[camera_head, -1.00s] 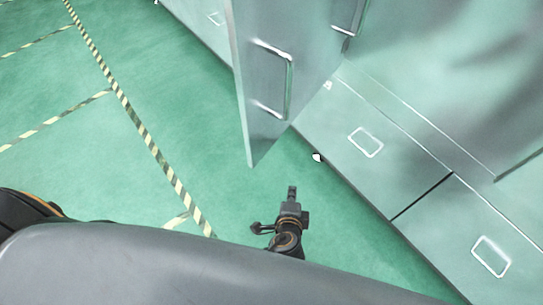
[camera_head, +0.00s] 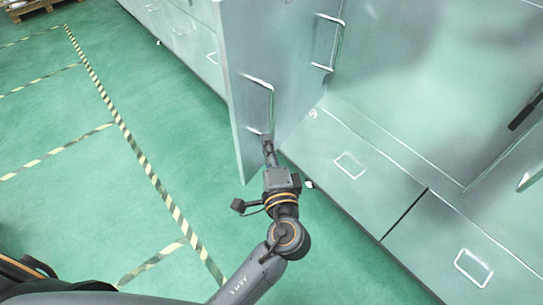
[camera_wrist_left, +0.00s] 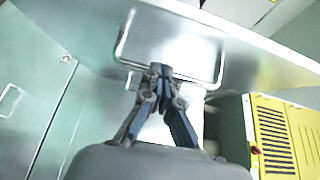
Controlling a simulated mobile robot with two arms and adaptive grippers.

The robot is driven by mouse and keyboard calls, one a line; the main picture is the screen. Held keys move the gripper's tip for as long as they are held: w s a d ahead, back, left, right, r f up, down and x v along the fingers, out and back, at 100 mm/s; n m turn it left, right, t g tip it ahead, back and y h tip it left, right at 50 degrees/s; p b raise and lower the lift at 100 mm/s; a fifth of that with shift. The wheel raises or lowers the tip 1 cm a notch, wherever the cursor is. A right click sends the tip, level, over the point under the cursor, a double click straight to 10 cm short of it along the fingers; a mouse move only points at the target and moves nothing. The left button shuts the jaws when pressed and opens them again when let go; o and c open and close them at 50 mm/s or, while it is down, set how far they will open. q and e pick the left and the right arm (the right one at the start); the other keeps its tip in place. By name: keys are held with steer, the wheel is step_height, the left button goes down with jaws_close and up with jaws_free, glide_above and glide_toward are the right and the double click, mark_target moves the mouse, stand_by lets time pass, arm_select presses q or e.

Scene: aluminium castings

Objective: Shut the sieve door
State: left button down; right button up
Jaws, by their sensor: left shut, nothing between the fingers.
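The sieve door (camera_head: 240,95) is a grey metal panel standing open, jutting out from the cabinet toward the floor area. Its bracket handle (camera_head: 271,100) faces me, and a second handle (camera_head: 329,42) shows further right. My left gripper (camera_head: 267,142) is shut and empty at the lower end of the door handle, close to the panel. In the left wrist view the closed fingertips (camera_wrist_left: 160,70) overlap the handle (camera_wrist_left: 122,48) in the picture; I cannot tell whether they touch it. The door panel (camera_wrist_left: 245,50) fills the upper part there. My right gripper is not seen.
The cabinet's lower front (camera_head: 350,140) has recessed white-framed pulls and runs along the right. Green floor with a striped yellow-black line (camera_head: 140,160) lies open on the left. A pallet (camera_head: 30,8) stands far left. A yellow slatted unit (camera_wrist_left: 275,135) shows in the wrist view.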

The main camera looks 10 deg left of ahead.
mark_target(250, 123)
arm_select(q)
steer(key=w+a+p, duration=0.1)
steer(key=w+a, duration=0.1)
steer(key=a, duration=0.1)
steer(key=shift+w+a+p, duration=0.1)
steer(key=shift+p, duration=0.3)
steer(key=shift+a, duration=0.45)
steer(key=shift+w, duration=0.1)
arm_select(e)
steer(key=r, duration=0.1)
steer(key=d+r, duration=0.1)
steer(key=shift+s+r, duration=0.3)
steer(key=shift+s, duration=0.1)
arm_select(q)
steer(key=shift+f, duration=0.1)
steer(key=shift+a, duration=0.1)
